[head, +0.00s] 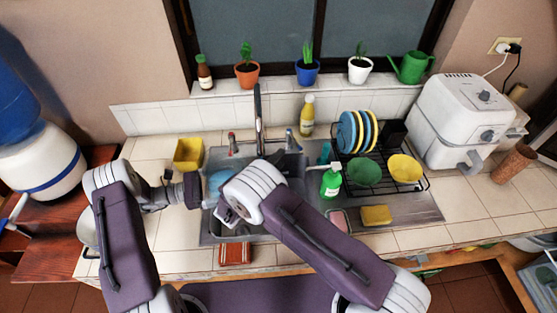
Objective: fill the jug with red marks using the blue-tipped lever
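The tap (259,125) stands behind the sink (208,228), with a blue-tipped lever (291,139) on its right and a red-tipped lever (233,143) on its left. A pale blue, see-through vessel (217,178) shows in the left part of the sink; it may be the jug, but I cannot make out red marks. My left gripper (203,190) is beside this vessel, its fingers too hidden to judge the grip. My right gripper (228,214) is over the sink's front left, partly behind my own wrist; its opening is unclear. It is well away from the blue-tipped lever.
A green soap bottle (331,181) stands right of my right arm. A dish rack (408,183) with plates and bowls is further right. Sponges lie at front right.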

